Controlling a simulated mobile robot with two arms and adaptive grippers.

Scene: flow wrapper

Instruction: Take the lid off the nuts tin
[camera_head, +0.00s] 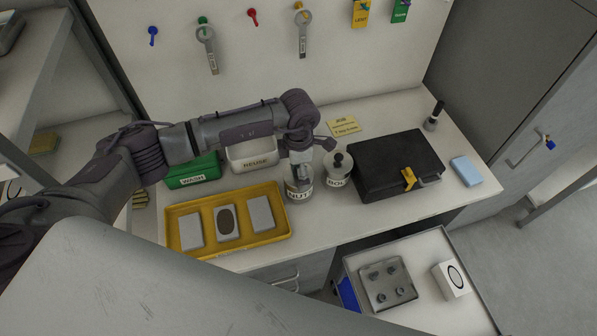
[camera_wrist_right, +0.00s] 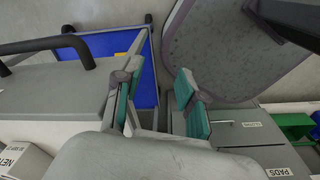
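The nuts tin (camera_head: 299,196), a pale round tin whose label is only partly readable as "NUT", stands on the bench right of the yellow tray. My left arm comes in from the left, and its gripper (camera_head: 300,172) points down directly over this tin. The gripper hides the tin's top and lid, so I cannot tell whether its fingers are closed on the lid. A similar tin (camera_head: 338,174) labelled "BOL", with a dark knob on its lid, stands just to the right. My right gripper (camera_wrist_right: 158,100) is open and empty in the right wrist view, its teal pads apart.
The yellow tray (camera_head: 280,235) holds three pale cards. A green bin (camera_head: 193,180), a white bin (camera_head: 264,163) and a black case (camera_head: 392,163) stand on the bench. A small blue block (camera_head: 466,170) lies right. A trolley (camera_head: 440,305) is in front.

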